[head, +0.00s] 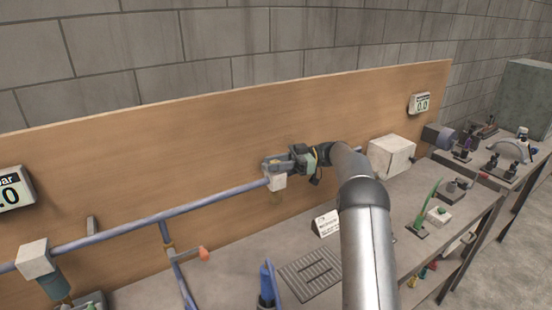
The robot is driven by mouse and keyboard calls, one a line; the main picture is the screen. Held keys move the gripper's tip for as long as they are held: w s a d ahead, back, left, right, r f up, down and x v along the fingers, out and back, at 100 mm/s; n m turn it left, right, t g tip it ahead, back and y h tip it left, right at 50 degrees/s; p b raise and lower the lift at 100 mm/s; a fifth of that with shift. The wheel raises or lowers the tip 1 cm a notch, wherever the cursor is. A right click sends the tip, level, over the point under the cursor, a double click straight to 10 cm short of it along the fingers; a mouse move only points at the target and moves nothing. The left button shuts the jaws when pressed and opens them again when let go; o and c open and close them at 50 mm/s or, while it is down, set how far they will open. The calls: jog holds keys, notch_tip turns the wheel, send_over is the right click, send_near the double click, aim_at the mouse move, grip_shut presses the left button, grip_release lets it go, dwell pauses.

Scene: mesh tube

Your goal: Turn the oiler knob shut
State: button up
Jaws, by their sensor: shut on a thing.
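My gripper (276,163) is at the middle of the wooden backboard, just above a white block (277,183) on the blue-grey pipe (205,201). It is shut on a small part on top of this block, which I take to be the oiler knob. The fingers cover the knob almost fully, so its turn position cannot be seen.
A wooden board (150,150) stands close behind the gripper. A pale box (391,156) is to the right of my arm. An orange-handled valve (204,254) branches off below the pipe. A slotted grate (312,275) lies on the bench.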

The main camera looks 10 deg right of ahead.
jog(key=shift+f+n+g, duration=0.15)
jog(key=shift+n+g, duration=0.45)
jog(key=shift+g, duration=0.4)
jog(key=o, duration=1)
jog(key=shift+a, duration=0.15)
jog(key=shift+c, duration=0.2)
jog(key=shift+r, duration=0.4)
notch_tip(320, 180, up, 2)
jog(key=shift+r, duration=0.1)
jog(key=s+r+b, duration=0.6)
jog(key=s+r, duration=0.4)
jog(key=s, duration=0.4)
jog(key=shift+b, duration=0.3)
